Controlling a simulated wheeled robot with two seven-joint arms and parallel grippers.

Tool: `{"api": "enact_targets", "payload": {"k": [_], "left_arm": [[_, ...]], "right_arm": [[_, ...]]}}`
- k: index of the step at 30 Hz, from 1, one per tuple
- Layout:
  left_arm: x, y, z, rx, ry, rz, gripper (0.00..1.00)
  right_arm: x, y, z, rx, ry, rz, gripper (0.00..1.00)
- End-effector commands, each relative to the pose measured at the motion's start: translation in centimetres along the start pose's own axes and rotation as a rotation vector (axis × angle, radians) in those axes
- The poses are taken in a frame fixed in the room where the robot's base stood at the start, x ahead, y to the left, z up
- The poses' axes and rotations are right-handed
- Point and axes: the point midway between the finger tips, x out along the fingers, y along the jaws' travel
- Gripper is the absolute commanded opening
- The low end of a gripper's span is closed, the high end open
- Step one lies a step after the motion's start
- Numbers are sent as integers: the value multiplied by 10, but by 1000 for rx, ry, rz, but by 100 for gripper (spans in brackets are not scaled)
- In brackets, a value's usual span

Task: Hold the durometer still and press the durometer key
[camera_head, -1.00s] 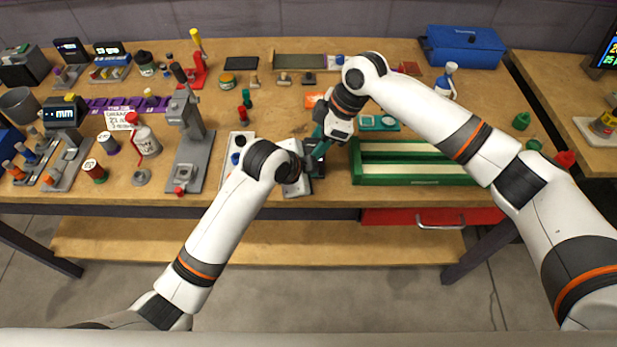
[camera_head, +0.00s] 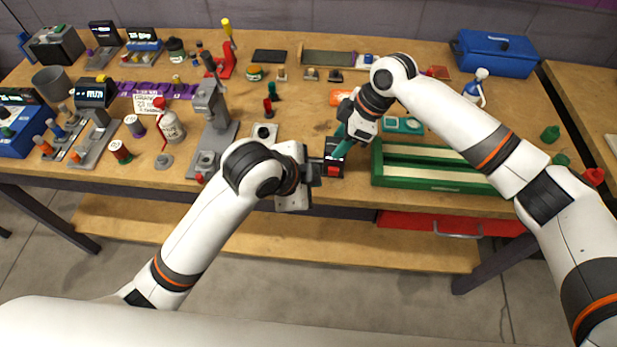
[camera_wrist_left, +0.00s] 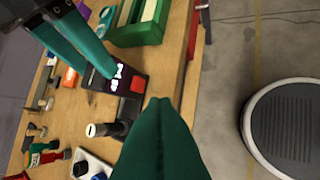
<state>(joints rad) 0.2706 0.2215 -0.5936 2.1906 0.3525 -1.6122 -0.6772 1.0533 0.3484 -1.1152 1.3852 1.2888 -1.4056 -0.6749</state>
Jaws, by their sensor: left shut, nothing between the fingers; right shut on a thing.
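The durometer is a small black block (camera_head: 333,158) near the front edge of the bench. It also shows in the left wrist view (camera_wrist_left: 121,88), with a lit display and a dark round stem at its side. Its red key (camera_wrist_left: 138,84) faces up and also shows in the head view (camera_head: 334,171). My right gripper (camera_head: 340,148) is shut on the durometer, its teal fingers (camera_wrist_left: 105,66) reaching its far end. My left gripper (camera_wrist_left: 160,102) is shut and empty, its fingertips beside the red key and apart from it in the picture. In the head view its wrist hides most of its fingers.
A green tray (camera_head: 440,186) stands right of the durometer. A grey press stand (camera_head: 212,130) and several spools and bottles stand to the left. A blue toolbox (camera_head: 495,55) is at the back right. The bench's front edge is close to both grippers.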

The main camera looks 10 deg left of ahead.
Motion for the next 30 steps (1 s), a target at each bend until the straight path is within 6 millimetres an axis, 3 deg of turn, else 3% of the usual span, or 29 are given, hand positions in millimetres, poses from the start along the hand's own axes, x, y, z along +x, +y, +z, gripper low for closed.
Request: {"api": "enact_targets", "payload": {"k": [4,14,15,18,19,30], "left_arm": [[-13,0,0,2,-2,0,0],[-16,0,0,1,-1,-1,0],[-16,0,0,1,-1,-1,0],[-16,0,0,1,-1,-1,0],[-16,0,0,1,-1,-1,0],[-16,0,0,1,-1,-1,0]], "right_arm": [[1,0,-2,1,2,-2,0],[1,-1,-2,1,3,-4,0],[1,-1,-2,1,3,-5,50],[0,-1,-2,1,2,-4,66],[0,-1,-1,1,2,-4,70],[-7,-2,0,0,0,-5,70]]}}
